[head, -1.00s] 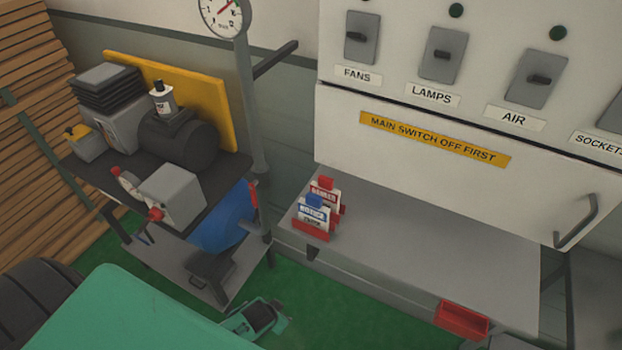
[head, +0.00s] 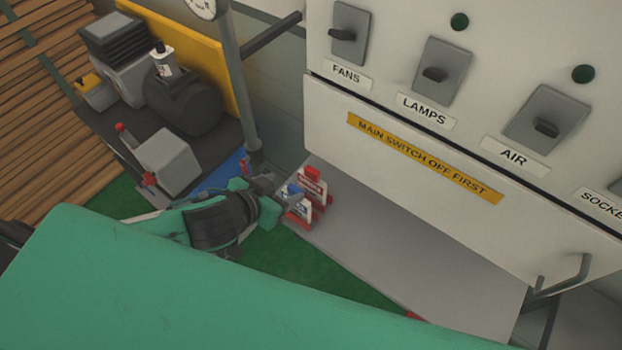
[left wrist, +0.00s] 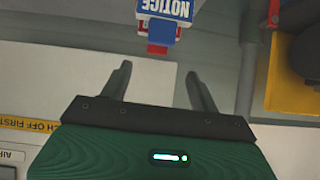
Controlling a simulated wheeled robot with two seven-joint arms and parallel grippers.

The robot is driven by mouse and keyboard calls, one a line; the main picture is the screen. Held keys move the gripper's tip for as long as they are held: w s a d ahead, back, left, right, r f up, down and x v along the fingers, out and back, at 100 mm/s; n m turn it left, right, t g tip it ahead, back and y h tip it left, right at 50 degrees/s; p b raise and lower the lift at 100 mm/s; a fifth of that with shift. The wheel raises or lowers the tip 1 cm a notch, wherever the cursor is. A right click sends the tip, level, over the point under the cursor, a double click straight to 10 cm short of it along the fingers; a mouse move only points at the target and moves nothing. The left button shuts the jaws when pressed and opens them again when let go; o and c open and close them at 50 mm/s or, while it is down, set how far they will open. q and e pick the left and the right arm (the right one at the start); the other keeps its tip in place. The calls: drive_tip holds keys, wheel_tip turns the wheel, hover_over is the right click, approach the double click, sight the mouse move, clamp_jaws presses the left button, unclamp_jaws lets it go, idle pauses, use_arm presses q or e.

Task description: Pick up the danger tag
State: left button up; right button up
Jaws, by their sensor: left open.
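The danger tag (head: 311,180) is a white card with a red top. It stands in a red holder on the grey shelf (head: 400,245), behind the blue-topped notice tag (head: 297,204). My left gripper (head: 281,189) is open, just left of the notice tag, and partly covers it. In the left wrist view the notice tag (left wrist: 166,10) shows upside down at the top, ahead of my open, empty fingers (left wrist: 158,72). The danger tag's lettering cannot be made out in that view. My right gripper is not in view.
The white switch cabinet (head: 400,140), with a yellow warning strip and handle (head: 565,276), rises behind the shelf. A grey post (head: 236,90) stands left of the tags. A machine bench (head: 110,125) is farther left. The shelf right of the tags is clear.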

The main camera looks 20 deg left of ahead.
use_arm(q)
drive_tip(key=r, duration=0.1)
drive_tip(key=p, duration=0.1)
approach(311, 171)
drive_tip(key=x, duration=0.4)
drive_tip(key=shift+w+a+f, duration=0.1)
drive_tip(key=shift+w+f, duration=0.1)
drive_tip(key=shift+f, duration=0.15)
drive_tip(key=shift+w+f, duration=0.25)
drive_tip(key=shift+f, duration=0.05)
drive_tip(key=shift+w+d+f+p, duration=0.1)
drive_tip(key=shift+w+d+p, duration=0.2)
drive_tip(key=shift+w+p, duration=0.25)
drive_tip(key=p+x, duration=0.1)
drive_tip(key=x, duration=0.2)
drive_tip(key=shift+d+p, duration=0.15)
drive_tip(key=shift+p, duration=0.25)
drive_tip(key=shift+w+d+f, duration=0.15)
drive_tip(key=shift+w+f, duration=0.25)
drive_tip(key=shift+f, duration=0.05)
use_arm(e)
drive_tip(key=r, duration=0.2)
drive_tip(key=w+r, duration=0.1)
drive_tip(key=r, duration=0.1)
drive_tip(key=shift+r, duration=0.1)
